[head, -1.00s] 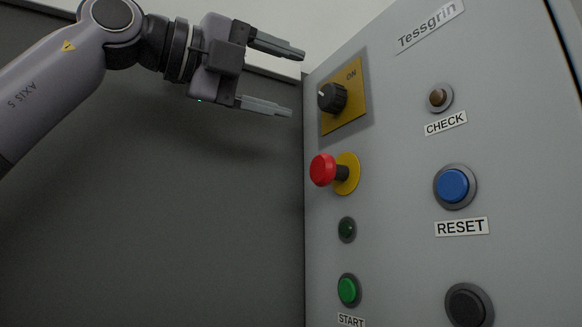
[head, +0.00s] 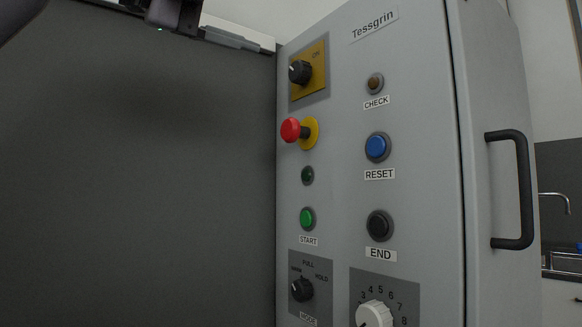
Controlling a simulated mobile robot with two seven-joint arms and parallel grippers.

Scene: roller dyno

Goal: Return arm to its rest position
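My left gripper (head: 232,38) is at the top left of the head view, mostly cut off by the upper edge. One grey finger shows, pointing right toward the panel's upper left edge. No other finger lies against it, so the gripper looks open, and nothing is seen held in it. The finger appears apart from the dark knob (head: 300,72) on its yellow plate. Part of my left arm shows in the top left corner. My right gripper is not in view.
The grey control cabinet (head: 340,190) carries a red mushroom button (head: 291,130), a green START button (head: 307,218), a blue RESET button (head: 377,147), a black END button (head: 379,224) and a MODE knob (head: 302,290). A black handle (head: 524,190) sticks out at right.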

